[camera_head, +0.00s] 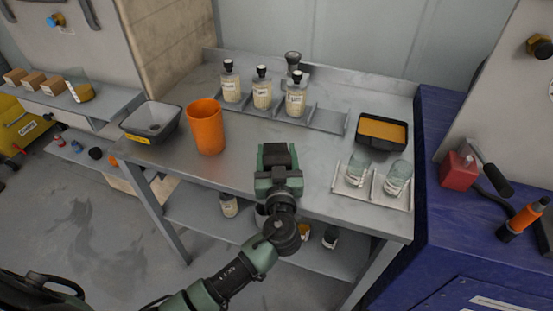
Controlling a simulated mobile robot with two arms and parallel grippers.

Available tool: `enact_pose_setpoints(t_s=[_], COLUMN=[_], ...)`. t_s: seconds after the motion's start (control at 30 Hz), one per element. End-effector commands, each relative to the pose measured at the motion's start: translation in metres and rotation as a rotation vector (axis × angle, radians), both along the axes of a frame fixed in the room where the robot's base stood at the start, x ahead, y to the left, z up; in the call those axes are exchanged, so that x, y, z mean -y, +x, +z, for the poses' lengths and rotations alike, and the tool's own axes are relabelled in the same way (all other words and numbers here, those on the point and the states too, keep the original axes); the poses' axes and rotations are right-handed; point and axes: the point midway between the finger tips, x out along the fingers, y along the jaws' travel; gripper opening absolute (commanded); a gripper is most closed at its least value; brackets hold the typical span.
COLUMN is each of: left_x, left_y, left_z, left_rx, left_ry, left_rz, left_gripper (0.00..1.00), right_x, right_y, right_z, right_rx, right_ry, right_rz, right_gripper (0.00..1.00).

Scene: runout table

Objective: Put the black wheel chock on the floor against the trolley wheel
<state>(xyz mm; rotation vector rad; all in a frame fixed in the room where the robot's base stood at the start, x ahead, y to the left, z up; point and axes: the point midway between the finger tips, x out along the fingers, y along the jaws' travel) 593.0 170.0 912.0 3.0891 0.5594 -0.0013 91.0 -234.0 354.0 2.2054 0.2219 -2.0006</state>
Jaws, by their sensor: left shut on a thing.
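My left gripper (278,165) is in front of and above the front edge of the steel table. It is shut on a dark, blocky thing, which looks like the black wheel chock (277,154); the gripper and wrist hide much of it. It is held up, well above the floor. I cannot make out a trolley wheel in this view. My right gripper is not in view.
The steel table (300,150) bears an orange cup (206,127), a grey bowl (152,121), several bottles, an orange-filled tray (382,131) and two glass jars. A lower shelf (190,208) holds more bottles. A blue cabinet (440,230) stands right. Floor (60,225) shows clear at left.

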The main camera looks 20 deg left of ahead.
Motion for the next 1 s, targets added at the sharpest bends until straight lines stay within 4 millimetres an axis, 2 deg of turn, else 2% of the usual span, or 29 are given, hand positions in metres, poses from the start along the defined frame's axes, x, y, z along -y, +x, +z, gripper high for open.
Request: enact_pose_setpoints(t_s=[0.27, 0.47, 0.57, 0.9, 1.0], left_x=[0.0, 0.001, 0.001, 0.0, 0.0], left_y=[0.0, 0.0, 0.0, 0.0, 0.0], left_z=[0.005, 0.029, 0.052, 0.15, 0.171], left_rx=[0.002, 0.006, 0.008, 0.01, 0.008], left_ry=[0.0, -0.004, -0.007, -0.008, -0.005], left_rz=[0.0, 0.0, 0.0, 0.0, 0.001], left_gripper=[0.07, 0.07, 0.07, 0.07, 0.07], right_x=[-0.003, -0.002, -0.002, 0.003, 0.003], right_y=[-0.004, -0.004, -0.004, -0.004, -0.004], right_z=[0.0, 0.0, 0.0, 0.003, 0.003], right_rx=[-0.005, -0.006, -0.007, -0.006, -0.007], right_ry=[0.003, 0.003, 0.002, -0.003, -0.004], right_rz=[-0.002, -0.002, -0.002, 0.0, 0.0], right_gripper=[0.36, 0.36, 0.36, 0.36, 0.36])
